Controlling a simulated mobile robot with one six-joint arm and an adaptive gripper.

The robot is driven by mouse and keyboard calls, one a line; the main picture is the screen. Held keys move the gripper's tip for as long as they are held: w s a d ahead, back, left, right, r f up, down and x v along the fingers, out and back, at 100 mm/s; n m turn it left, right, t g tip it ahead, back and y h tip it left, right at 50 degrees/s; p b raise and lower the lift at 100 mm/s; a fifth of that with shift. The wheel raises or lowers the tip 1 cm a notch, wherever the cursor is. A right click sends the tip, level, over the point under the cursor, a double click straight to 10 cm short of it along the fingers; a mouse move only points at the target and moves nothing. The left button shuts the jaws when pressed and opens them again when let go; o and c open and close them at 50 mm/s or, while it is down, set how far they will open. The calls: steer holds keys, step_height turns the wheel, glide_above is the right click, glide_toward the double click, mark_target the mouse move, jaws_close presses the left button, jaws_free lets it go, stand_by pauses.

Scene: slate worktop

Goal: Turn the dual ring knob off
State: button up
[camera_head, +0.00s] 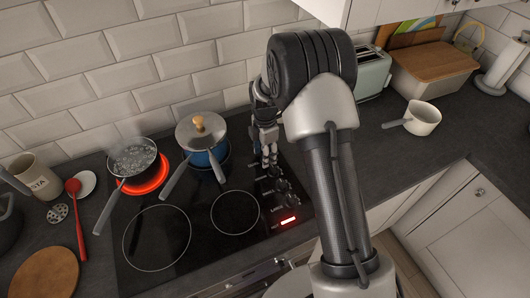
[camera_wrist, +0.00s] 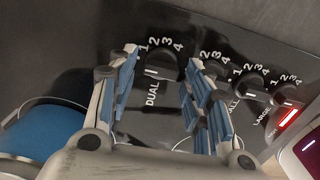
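The dual ring knob (camera_wrist: 163,67) is a black dial on the cooktop, labelled DUAL with numbers 1 to 4 beside it, in the wrist view. A white mark shows on its lower left side; its exact setting is hard to read. My gripper (camera_wrist: 165,90) is open, with one blue-padded finger on each side of this knob. Whether the pads touch it is unclear. In the head view my gripper (camera_head: 267,160) points down at the far end of the knob row, and its fingers hide the dual knob there.
More knobs (camera_head: 280,187) run toward the front, near a red display (camera_head: 288,220). A steaming pan (camera_head: 133,157) stands on a glowing red burner (camera_head: 150,181). A lidded blue pot (camera_head: 203,140) stands just left of my gripper. A toaster (camera_head: 372,72) is behind right.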

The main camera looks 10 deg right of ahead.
stand_by(0.3)
steer(key=shift+r, duration=4.05)
steer(key=s+r+m+t, duration=0.2)
steer(key=s+r+m, duration=0.8)
steer(key=s+r, duration=0.65)
steer(key=s+m+t, duration=0.1)
steer(key=s+m, duration=0.2)
steer(key=s, duration=0.2)
steer(key=s+r+m+b, duration=0.1)
steer(key=s+m, duration=0.3)
steer(key=s, duration=0.1)
steer(key=s+r+m+t, duration=0.1)
steer(key=s+m, duration=0.2)
steer(key=s, duration=0.2)
steer(key=shift+s+d+t+b, duration=0.15)
steer(key=shift+s+t+b, duration=0.1)
steer(key=shift+t+b, duration=0.1)
